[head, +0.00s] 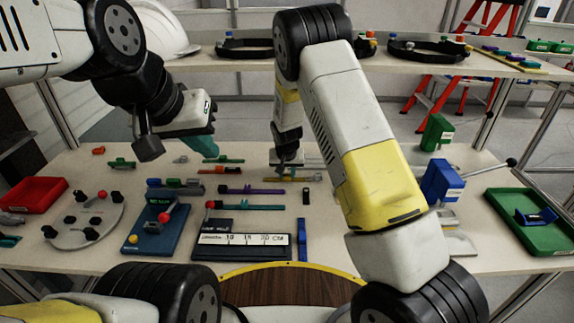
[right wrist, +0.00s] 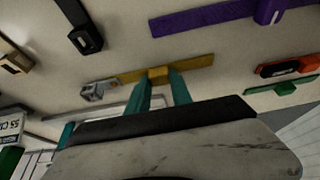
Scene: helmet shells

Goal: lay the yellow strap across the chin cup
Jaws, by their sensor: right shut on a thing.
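The yellow strap (head: 308,178) is at the middle of the table, just below my right gripper (head: 287,165) in the head view. In the right wrist view the teal fingers of that gripper (right wrist: 163,90) are shut on the raised yellow block of the strap (right wrist: 196,63). A grey metal buckle-like piece shows at the strap's left end. I cannot tell whether the strap touches the table. My left gripper (head: 203,145) hangs over the table's back left, apart from the strap; its opening is unclear. I cannot make out the chin cup for certain.
Purple (head: 250,190) and green straps lie around the yellow one. A ruler plate (head: 243,240) and a blue fixture (head: 155,232) are in front. A red tray (head: 38,194) stands left, a green tray (head: 535,235) right. A shelf with black rings (head: 430,50) is behind.

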